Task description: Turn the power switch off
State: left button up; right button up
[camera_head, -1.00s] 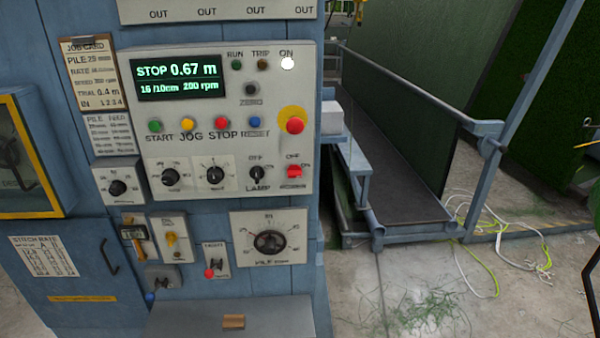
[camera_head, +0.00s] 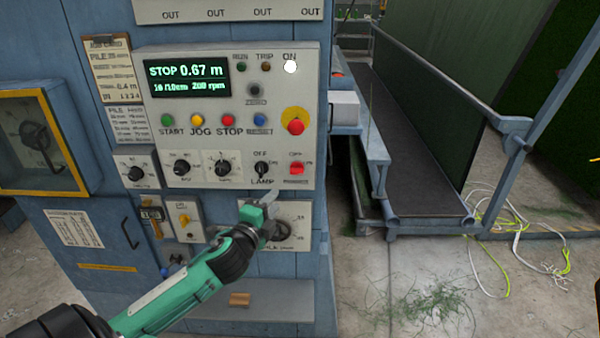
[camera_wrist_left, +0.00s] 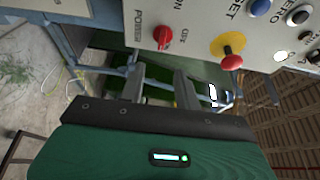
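The red power switch (camera_head: 297,168) sits at the lower right of the grey control panel (camera_head: 325,110), with an OFF label above it. Its exact setting is too small to tell. The white ON lamp (camera_head: 290,67) is lit. My left gripper (camera_head: 269,198) is in front of the panel's lower edge, below and left of the switch, and apart from it. In the left wrist view the switch (camera_wrist_left: 162,36) shows beyond the fingers (camera_wrist_left: 159,88), which are spread with nothing between them. My right gripper is not in view.
The red stop button (camera_head: 295,127) on its yellow disc is above the switch, and the lamp knob (camera_head: 261,169) is to its left. The pile dial (camera_head: 290,219) is partly hidden behind my gripper. A railed conveyor (camera_head: 410,140) stands right of the cabinet.

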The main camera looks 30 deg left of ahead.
aim_at(295, 174)
pick_arm(q)
jog(key=w+p, duration=0.1)
jog(key=w, duration=0.3)
jog(key=w+a+p, duration=0.1)
jog(key=w+p, duration=0.1)
jog(key=w, duration=0.2)
jog(key=w+a+p, duration=0.1)
jog(key=w+p, duration=0.1)
jog(key=w, duration=0.2)
jog(key=shift+w+r, duration=0.15)
jog(key=shift+r, duration=0.1)
jog(key=shift+w+a+f+p, duration=0.1)
jog(key=shift+w+p, duration=0.3)
jog(key=shift+w, duration=0.2)
grip_shut()
